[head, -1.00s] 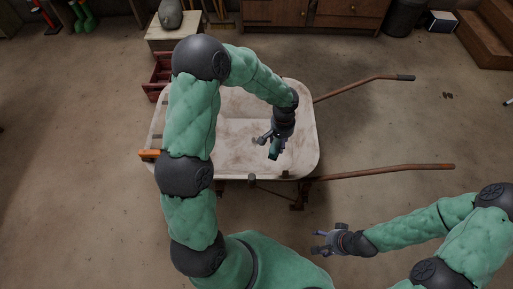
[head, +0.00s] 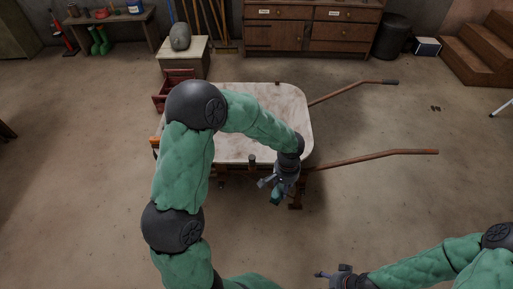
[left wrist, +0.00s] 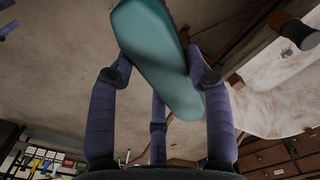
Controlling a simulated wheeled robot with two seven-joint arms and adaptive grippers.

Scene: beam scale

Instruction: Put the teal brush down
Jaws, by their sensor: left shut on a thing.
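The teal brush (left wrist: 158,55) is in my left gripper; the left wrist view shows its long, smooth teal body between the fingers. My left gripper (head: 272,187) is shut on it. In the head view only a small teal part of the brush (head: 276,198) shows, by the fingertips, at the near side of the wheelbarrow. The brush looks clear of any surface in the left wrist view. My right gripper (head: 322,275) is at the bottom edge of the head view, partly cut off, with no object seen in it.
The wheelbarrow (head: 290,98) has a pale, dirty tray and two wooden handles (head: 375,157) reaching right. The concrete floor at right is clear.

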